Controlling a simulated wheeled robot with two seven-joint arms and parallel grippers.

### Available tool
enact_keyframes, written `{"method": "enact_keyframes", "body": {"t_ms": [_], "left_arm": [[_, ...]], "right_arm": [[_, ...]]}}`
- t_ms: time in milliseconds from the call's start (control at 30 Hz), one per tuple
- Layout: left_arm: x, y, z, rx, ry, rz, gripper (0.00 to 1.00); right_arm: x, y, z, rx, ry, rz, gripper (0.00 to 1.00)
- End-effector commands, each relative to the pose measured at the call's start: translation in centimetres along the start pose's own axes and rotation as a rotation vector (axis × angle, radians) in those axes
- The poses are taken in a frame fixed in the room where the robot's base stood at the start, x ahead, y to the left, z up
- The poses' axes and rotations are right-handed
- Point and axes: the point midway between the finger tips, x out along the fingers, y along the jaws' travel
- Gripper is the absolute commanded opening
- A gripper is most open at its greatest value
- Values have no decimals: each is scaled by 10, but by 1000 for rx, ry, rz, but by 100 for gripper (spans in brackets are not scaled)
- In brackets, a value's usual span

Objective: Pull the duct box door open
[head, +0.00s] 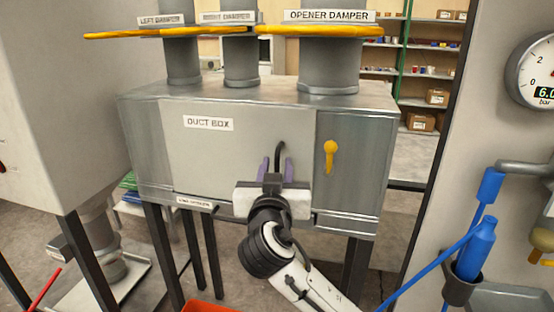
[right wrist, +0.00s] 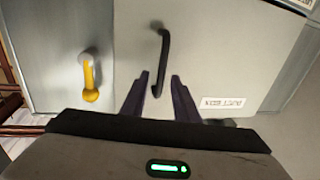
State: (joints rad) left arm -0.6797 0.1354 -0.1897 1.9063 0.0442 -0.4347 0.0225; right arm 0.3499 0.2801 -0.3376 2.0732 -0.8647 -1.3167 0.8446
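The duct box (head: 150,135) is a grey metal box on dark legs. Its light grey door (head: 200,152) carries a DUCT BOX label and looks shut, flush with the front. A black bar handle (head: 281,152) stands on the door's right part. It also shows in the right wrist view (right wrist: 165,50). My right gripper (head: 275,162) is open at the handle's height. In the right wrist view its two dark purple fingers (right wrist: 160,80) are apart, with one end of the handle appearing between them; I cannot tell whether they touch it. My left gripper is not in view.
A yellow latch handle (head: 330,155) hangs on the panel right of the door. Yellow damper levers (head: 330,31) cross the pipes above. A blue bottle (head: 476,248) and pressure gauge (head: 540,70) are at right. A grey hopper (head: 60,100) stands at left.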

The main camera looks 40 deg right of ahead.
Motion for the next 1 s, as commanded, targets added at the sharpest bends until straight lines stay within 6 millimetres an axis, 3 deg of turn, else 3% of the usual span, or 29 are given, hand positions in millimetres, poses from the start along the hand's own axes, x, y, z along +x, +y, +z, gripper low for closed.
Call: {"method": "enact_keyframes", "body": {"t_ms": [200,467,633,1000], "left_arm": [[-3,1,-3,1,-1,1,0],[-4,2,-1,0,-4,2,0],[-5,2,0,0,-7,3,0],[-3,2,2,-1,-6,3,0]], "right_arm": [[17,0,0,0,0,0,28],[18,0,0,1,-1,-1,28],[18,0,0,0,-1,-1,1],[18,-2,2,2,-1,11,0]]}}
